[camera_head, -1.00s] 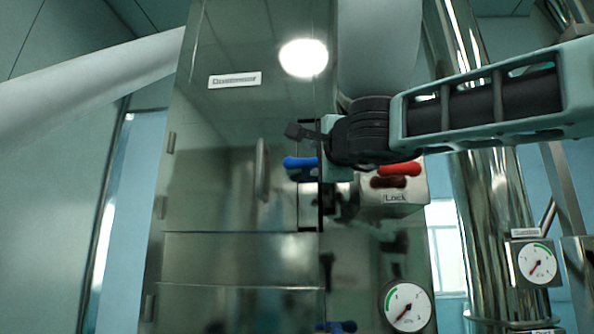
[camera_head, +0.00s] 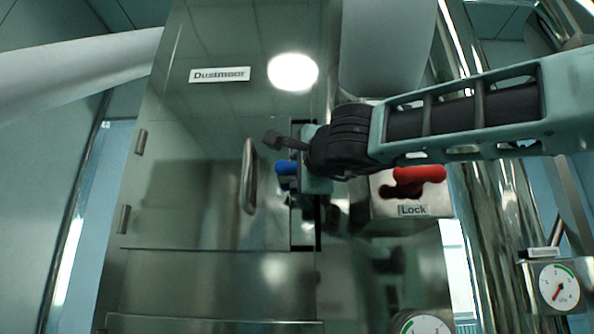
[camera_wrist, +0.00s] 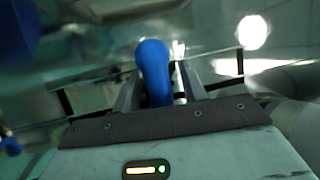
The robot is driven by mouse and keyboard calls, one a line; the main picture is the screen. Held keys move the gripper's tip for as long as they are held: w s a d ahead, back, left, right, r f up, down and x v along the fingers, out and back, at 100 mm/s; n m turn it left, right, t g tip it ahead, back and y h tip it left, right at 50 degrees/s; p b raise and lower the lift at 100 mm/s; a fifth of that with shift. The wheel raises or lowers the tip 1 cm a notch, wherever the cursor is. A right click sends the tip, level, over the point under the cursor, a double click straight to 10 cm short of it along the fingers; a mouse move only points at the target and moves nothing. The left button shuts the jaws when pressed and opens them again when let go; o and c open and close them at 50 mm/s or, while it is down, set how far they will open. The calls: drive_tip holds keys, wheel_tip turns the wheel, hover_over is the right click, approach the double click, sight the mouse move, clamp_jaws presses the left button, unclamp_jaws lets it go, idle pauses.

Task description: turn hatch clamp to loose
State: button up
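The hatch clamp's blue handle (camera_head: 287,167) is at the right edge of the steel hatch door (camera_head: 190,205) in the head view, partly hidden by my gripper. In the wrist view, the blue handle (camera_wrist: 153,66) stands between the two grey fingers of my gripper (camera_wrist: 160,88). The fingers straddle the handle. A narrow gap shows between the handle and the right finger, so they look open around it. In the head view, my gripper's body covers the clamp's right side, and the fingertips are not clear.
A metal box labelled "Lock" (camera_head: 412,210) with a red handle (camera_head: 420,174) is just right of the clamp. A vertical door handle (camera_head: 249,176) is to its left. A pressure gauge (camera_head: 558,287) sits at lower right. Other blue parts (camera_wrist: 11,146) show at the wrist view's left edge.

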drive_tip(key=c, duration=0.9)
drive_tip(key=shift+o, duration=0.2)
drive_tip(key=shift+s+m+t+b, duration=0.1)
drive_tip(key=shift+m+t+b, duration=0.2)
drive_tip(key=shift+b, duration=0.25)
drive_tip(key=shift+d+r+m+t+h+b, duration=0.15)
drive_tip(key=shift+m+t+h+b, duration=0.3)
drive_tip(key=shift+m+h+b, duration=2.5)
drive_tip(key=shift+d+m+t+h+p, duration=0.2)
drive_tip(key=shift+m+t+h, duration=0.6)
drive_tip(key=shift+m, duration=4.6)
drive_tip(key=shift+d+r+m+t+h+b, duration=0.15)
drive_tip(key=shift+m+h+b, duration=1.7)
drive_tip(key=shift+m, duration=2.3)
drive_tip(key=shift+f+h+p, duration=0.1)
drive_tip(key=shift+h+p, duration=0.4)
drive_tip(key=shift+h, duration=0.2)
